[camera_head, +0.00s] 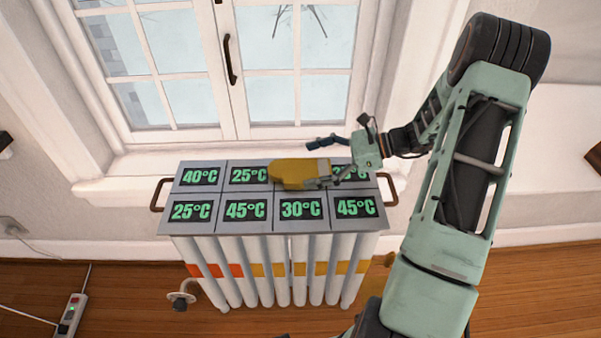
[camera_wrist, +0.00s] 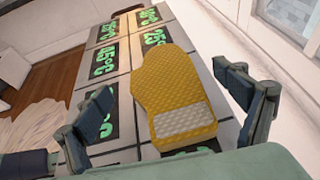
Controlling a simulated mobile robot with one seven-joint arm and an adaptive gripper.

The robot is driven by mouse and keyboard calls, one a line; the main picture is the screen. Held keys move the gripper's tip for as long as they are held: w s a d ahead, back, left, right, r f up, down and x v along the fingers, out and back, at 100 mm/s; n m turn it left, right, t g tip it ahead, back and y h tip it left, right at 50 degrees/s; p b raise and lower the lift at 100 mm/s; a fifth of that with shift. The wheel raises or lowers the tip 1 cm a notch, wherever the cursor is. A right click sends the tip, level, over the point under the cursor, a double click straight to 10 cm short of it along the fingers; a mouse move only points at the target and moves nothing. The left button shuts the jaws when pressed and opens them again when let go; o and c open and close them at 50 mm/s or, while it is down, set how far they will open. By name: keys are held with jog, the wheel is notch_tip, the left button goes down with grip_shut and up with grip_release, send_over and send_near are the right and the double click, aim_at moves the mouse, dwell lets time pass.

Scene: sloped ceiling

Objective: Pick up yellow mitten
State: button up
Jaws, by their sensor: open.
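The yellow mitten (camera_head: 295,174) lies on top of the radiator-like unit (camera_head: 222,228), over part of its back row of panels. In the wrist view the mitten (camera_wrist: 170,92) shows a quilted yellow surface and a pale patch near the close end. My gripper (camera_head: 330,160) is at the mitten's right end, with its fingers apart. In the wrist view one finger of my gripper (camera_wrist: 170,115) is left of the mitten and the other is right of it, close to its side. I cannot tell whether either finger touches it.
The unit's top has green temperature displays (camera_head: 301,209) and a brown handle (camera_head: 161,194) at each end. A window (camera_head: 180,75) and its sill (camera_head: 128,175) stand behind it. A power strip (camera_head: 70,315) lies on the wooden floor at lower left.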

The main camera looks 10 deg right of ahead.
aim_at(293, 170)
jog(key=x, duration=0.2)
jog(key=b+x, duration=0.1)
jog(key=x, duration=0.1)
jog(key=shift+f, duration=0.5)
jog(key=shift+w+a+f, duration=0.1)
jog(key=shift+a, duration=0.2)
jog(key=shift+c, duration=0.5)
jog(key=c, duration=1.2)
jog(key=shift+o, duration=0.2)
